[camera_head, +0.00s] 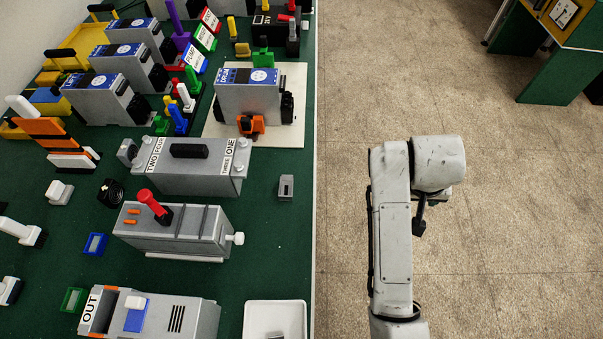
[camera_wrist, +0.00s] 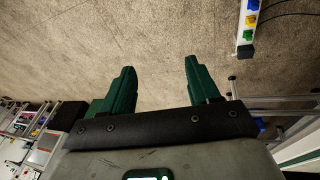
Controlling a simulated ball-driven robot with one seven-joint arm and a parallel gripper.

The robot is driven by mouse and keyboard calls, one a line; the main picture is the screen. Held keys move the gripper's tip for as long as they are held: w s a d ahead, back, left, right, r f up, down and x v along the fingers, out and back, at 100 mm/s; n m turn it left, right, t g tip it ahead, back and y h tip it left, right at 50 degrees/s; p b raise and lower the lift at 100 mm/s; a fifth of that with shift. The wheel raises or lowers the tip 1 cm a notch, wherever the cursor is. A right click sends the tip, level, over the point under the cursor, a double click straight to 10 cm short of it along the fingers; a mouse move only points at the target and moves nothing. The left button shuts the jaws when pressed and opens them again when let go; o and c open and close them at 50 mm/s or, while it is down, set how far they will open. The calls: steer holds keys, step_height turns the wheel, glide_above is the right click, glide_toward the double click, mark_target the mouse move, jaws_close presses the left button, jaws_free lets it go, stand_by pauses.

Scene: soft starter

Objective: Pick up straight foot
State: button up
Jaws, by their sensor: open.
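No part in view is marked as the straight foot, and I cannot tell for sure which one it is. A small grey slotted block (camera_head: 286,187) stands alone near the right side of the green table. A small white-grey block (camera_head: 59,192) lies at the left, beside a black coil (camera_head: 110,192). My gripper (camera_wrist: 159,85) shows in the wrist view with two green fingers spread apart and nothing between them. It is over bare floor. In the head view my arm is right of the table, away from the parts, and its fingers are mostly hidden.
The green table (camera_head: 262,228) holds grey housings, including one with a red lever (camera_head: 172,232) and one marked OUT (camera_head: 150,315). A white tray (camera_head: 275,318) sits at the near right edge. Labelled units (camera_head: 248,98) crowd the back. The floor (camera_head: 520,220) around my arm is clear.

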steer(key=w+a+r+y+p, duration=0.1)
steer(key=w+a+r+p, duration=0.35)
steer(key=a+r, duration=0.65)
step_height(320, 180, up, 3)
steer(key=n+g+y+p, duration=0.1)
steer(key=g+y+p, duration=0.1)
steer(key=p, duration=0.1)
glide_above(286, 179)
step_height(286, 179, down, 10)
steer(key=shift+r+p, duration=0.1)
steer(key=shift+p, duration=0.95)
steer(key=shift+c, duration=0.2)
jaws_close()
